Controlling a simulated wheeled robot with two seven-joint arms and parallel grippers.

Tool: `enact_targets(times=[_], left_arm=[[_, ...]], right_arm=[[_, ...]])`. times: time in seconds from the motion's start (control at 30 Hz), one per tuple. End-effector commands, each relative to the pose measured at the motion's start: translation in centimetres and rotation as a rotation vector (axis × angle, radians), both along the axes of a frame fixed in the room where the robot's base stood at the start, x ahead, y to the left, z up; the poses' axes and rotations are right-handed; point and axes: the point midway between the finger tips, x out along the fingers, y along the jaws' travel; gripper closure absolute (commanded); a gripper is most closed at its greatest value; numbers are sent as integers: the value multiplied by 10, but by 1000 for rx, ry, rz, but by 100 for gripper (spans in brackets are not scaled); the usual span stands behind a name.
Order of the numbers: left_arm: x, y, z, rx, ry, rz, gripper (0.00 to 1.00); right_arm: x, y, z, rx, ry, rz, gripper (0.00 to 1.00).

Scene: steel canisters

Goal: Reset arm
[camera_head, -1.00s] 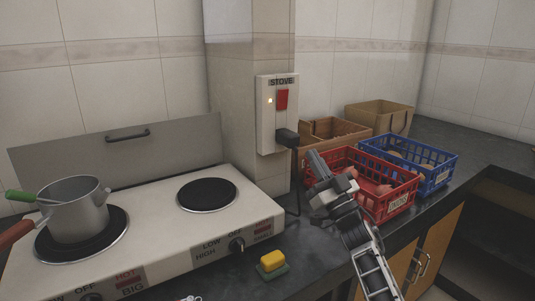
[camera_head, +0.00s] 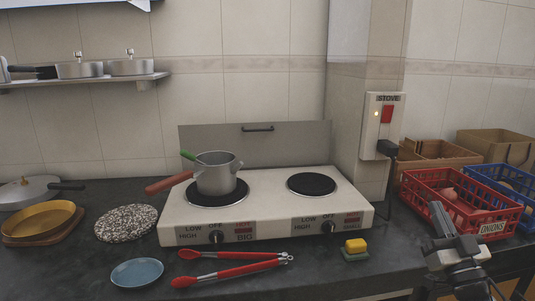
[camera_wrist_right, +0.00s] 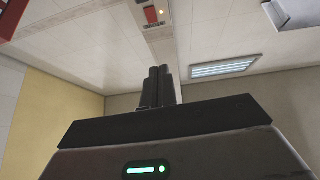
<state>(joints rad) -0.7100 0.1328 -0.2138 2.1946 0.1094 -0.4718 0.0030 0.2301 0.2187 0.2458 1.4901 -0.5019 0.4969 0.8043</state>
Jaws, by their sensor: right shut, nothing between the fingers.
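My right gripper (camera_head: 439,219) is at the lower right of the head view, in front of the red crate and apart from the stove. Its fingers are together and empty; they also show closed in the right wrist view (camera_wrist_right: 158,87), pointing up toward the wall and ceiling. The stove switch (camera_head: 386,114) with its red rocker and small lit lamp is on the wall pillar; it also shows at the top of the right wrist view (camera_wrist_right: 152,15). My left gripper is not in view.
A two-plate stove (camera_head: 265,205) carries a pot (camera_head: 218,178) on its left plate. Red tongs (camera_head: 230,270), a blue plate (camera_head: 137,272) and a yellow sponge (camera_head: 356,245) lie in front. A red crate (camera_head: 490,230), a blue crate (camera_head: 525,180) and cardboard boxes (camera_head: 495,148) stand at right.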

Motion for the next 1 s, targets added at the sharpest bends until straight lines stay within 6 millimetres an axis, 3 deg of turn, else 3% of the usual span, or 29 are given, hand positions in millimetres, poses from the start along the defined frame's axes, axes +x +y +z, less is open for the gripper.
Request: enact_targets(times=[0.37,0.47,0.6,0.7,0.83,1.0], left_arm=[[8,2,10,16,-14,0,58],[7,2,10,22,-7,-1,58],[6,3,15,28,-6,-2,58],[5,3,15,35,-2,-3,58],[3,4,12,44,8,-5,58],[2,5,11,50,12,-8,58]], right_arm=[[-49,56,-98,-15,338,-59,100],[-77,81,-133,-26,482,-56,100],[-141,131,-186,-52,750,-4,100],[-189,166,-212,-75,923,60,100],[-237,198,-229,-98,1076,140,100],[-265,216,-235,-113,1155,194,100]])
